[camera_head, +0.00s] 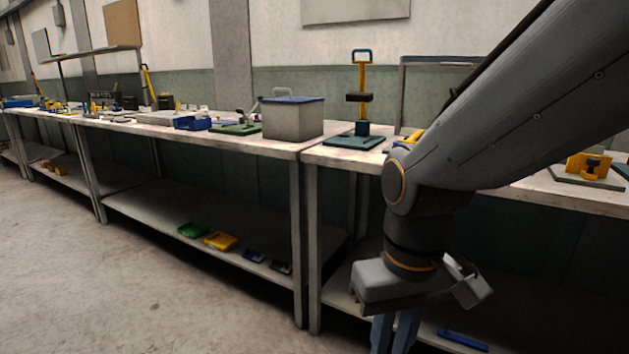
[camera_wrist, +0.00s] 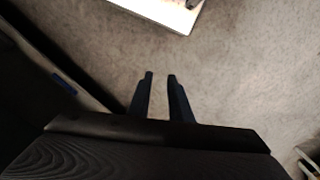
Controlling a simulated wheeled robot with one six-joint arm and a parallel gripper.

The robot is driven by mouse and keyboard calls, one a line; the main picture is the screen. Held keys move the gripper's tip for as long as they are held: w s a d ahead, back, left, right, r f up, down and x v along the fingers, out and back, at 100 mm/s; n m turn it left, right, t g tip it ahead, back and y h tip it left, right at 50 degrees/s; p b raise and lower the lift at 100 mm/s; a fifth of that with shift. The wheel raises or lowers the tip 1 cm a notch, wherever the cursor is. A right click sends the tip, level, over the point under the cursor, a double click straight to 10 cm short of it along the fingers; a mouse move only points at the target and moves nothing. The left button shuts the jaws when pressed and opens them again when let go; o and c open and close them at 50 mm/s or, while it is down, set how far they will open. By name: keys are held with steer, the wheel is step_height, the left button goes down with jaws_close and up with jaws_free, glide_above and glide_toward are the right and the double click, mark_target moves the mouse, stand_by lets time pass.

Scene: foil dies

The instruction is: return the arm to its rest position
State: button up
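My arm reaches in from the upper right of the head view and bends down in front of the workbench. My gripper (camera_head: 395,340) points down at the lower edge of that view, below the bench top's height. In the wrist view my gripper (camera_wrist: 160,76) shows two dark fingers with a gap between them. Nothing is between the fingers, and bare floor (camera_wrist: 225,75) lies beyond them. The fingertips are cut off in the head view.
A long workbench (camera_head: 321,158) runs across the head view. On it stand a grey bin with a blue lid (camera_head: 292,118) and a yellow-handled press (camera_head: 362,105). Trays, including a yellow one (camera_head: 220,241), lie on the lower shelf. The floor (camera_head: 110,290) at left is clear.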

steer(key=d+r+m+p, duration=0.2)
steer(key=d+r+p, duration=0.6)
steer(key=p, duration=0.8)
steer(key=shift+s+d+r+m+h, duration=0.2)
steer(key=shift+d+r+m+h, duration=0.15)
steer(key=shift+r, duration=0.5)
